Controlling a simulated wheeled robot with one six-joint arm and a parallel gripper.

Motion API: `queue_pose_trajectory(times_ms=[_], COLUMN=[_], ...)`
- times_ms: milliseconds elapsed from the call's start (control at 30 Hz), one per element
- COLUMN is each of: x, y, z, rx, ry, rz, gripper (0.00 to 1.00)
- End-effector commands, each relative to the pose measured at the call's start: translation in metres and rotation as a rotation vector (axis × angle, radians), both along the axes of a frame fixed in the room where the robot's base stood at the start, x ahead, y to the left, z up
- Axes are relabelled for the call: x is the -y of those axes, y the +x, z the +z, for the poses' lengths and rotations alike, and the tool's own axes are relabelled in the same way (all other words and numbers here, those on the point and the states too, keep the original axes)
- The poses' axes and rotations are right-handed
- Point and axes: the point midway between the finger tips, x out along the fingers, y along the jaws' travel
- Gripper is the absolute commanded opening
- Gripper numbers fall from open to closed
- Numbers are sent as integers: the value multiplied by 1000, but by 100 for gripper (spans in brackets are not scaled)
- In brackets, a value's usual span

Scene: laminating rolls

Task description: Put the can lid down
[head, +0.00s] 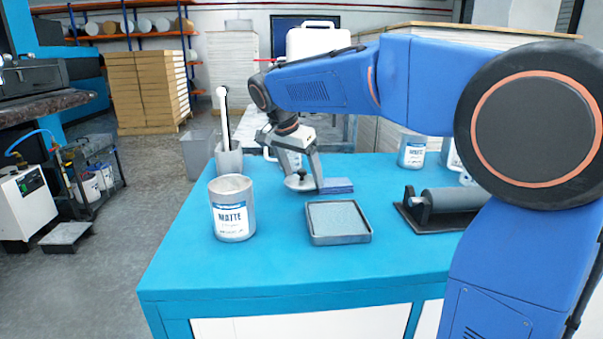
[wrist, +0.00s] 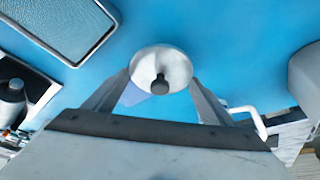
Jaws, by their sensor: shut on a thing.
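The can lid (head: 300,184) is a round, pale metal disc with a dark knob on top. My gripper (head: 305,178) is shut on it over the blue table, behind the open MATTE can and the square tray. In the wrist view the lid (wrist: 176,62) shows between the fingertips of my gripper (wrist: 160,84), with its dark knob facing the camera. I cannot tell whether the lid touches the table. The MATTE can (head: 232,212) stands upright at the left front of the table, apart from the lid.
A square grey tray (head: 338,238) lies at the table's middle. A blue pad (head: 339,186) lies right of my gripper. A roller on a dark base (head: 452,199) and another can (head: 412,152) stand to the right. A container with a white-handled tool (head: 229,162) stands at the left edge.

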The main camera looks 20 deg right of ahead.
Motion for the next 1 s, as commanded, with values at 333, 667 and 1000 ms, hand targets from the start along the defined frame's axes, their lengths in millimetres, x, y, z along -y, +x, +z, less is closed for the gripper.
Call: queue_pose_trajectory(times_ms=[333,667,1000], x=[0,0,0], y=[0,0,0], z=[-3,-10,-9], rx=[1,0,2], ry=[0,0,0], rz=[0,-1,-1], gripper=[56,82,96])
